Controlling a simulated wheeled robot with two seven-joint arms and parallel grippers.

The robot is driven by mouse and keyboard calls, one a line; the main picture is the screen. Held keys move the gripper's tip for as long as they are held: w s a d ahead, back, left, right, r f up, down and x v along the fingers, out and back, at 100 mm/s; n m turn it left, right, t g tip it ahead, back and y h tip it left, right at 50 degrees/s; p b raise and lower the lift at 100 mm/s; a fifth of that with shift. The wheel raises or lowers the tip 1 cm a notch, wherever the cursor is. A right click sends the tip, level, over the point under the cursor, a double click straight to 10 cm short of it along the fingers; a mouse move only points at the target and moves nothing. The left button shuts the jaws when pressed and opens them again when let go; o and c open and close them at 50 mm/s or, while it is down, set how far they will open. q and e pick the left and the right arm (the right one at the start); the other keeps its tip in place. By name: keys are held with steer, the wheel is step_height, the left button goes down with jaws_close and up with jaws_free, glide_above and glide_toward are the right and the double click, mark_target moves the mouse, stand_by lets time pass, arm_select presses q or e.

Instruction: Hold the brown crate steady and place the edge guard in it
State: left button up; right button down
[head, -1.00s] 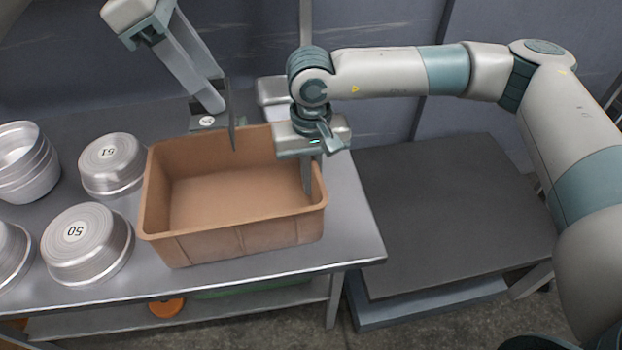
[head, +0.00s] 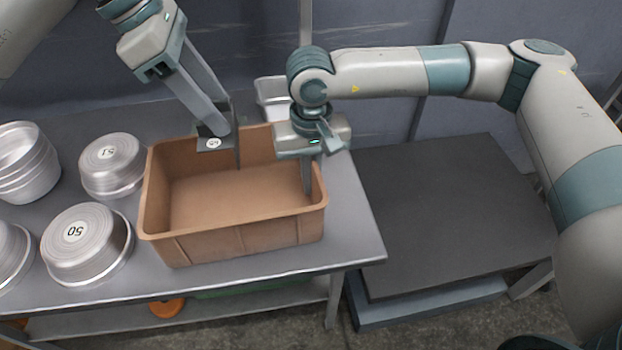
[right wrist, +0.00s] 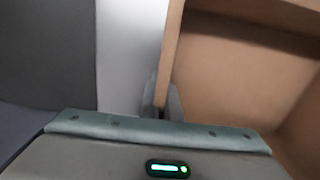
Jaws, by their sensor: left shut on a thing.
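The brown crate (head: 240,237) stands upright and empty on the metal table. My right gripper (head: 307,185) is shut on the crate's right wall, one finger inside; the right wrist view shows this wall (right wrist: 170,60) between the fingers (right wrist: 161,105). My left gripper (head: 222,128) is shut on the edge guard (head: 238,150), a dark grey angled piece with a round white label. The guard is held over the back part of the crate, its thin upright plate hanging in front of the back wall. The guard's far side is partly hidden by the fingers.
Several upturned metal pans, such as one labelled 50 (head: 88,245) and one labelled 51 (head: 112,165), sit left of the crate. A metal container (head: 272,97) stands behind it. A lower dark platform (head: 450,220) at the right is clear.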

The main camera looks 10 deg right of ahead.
arm_select(q)
step_height(320, 180, down, 9)
stand_by(1.3)
steer(key=o, duration=1.2)
steer(key=shift+c, duration=0.2)
steer(key=shift+r, duration=0.15)
steer(key=v, duration=1.1)
steer(key=shift+a+r, duration=0.15)
steer(key=shift+r, duration=0.25)
arm_select(e)
steer(key=c, duration=1.9)
jaws_free()
